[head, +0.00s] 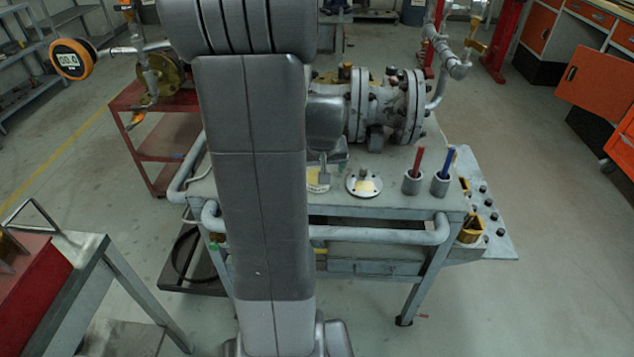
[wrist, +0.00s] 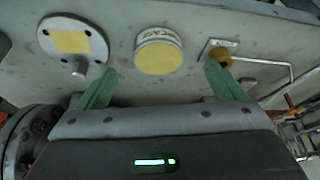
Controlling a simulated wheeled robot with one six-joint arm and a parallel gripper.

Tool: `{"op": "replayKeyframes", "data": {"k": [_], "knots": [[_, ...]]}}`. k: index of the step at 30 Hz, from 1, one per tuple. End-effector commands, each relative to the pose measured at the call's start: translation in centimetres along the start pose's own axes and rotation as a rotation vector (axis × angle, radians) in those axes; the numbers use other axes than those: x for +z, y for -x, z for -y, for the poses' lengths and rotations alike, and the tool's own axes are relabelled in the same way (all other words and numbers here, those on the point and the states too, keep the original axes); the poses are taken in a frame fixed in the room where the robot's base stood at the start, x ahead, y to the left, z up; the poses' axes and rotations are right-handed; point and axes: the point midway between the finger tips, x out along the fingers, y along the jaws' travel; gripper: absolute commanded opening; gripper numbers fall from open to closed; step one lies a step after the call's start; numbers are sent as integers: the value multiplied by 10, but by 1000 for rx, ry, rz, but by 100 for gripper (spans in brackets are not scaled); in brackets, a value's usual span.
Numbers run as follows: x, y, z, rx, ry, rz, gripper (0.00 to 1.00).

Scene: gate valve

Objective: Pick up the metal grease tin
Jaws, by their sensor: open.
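The metal grease tin (wrist: 158,52) is a short round can with a yellow top and dark lettering on its side. It stands on the grey bench top in the wrist view. In the head view the tin (head: 318,180) is partly hidden behind my arm. My gripper (wrist: 162,71) is open and empty, with its two green fingers pointing toward the tin. The tin appears between the fingertips, just beyond them; I see no contact.
A round flange (wrist: 73,38) with a yellow label lies left of the tin in the wrist view; a brass fitting (wrist: 220,57) lies right, near a fingertip. In the head view a large flanged valve (head: 385,105) lies behind, and red (head: 415,172) and blue (head: 444,173) handled tools stand in cups.

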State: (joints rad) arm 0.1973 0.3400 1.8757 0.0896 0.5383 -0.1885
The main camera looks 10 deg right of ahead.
Motion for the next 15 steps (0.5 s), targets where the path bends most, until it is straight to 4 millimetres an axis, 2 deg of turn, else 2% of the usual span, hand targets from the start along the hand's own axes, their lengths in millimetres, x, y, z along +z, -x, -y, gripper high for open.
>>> {"op": "replayKeyframes", "data": {"k": [1, 10, 15], "knots": [[0, -7, 0, 0, 0, 2, 90], [0, -24, -1, 0, 0, 1, 90], [-1, -47, -3, -1, -1, 2, 90]]}}
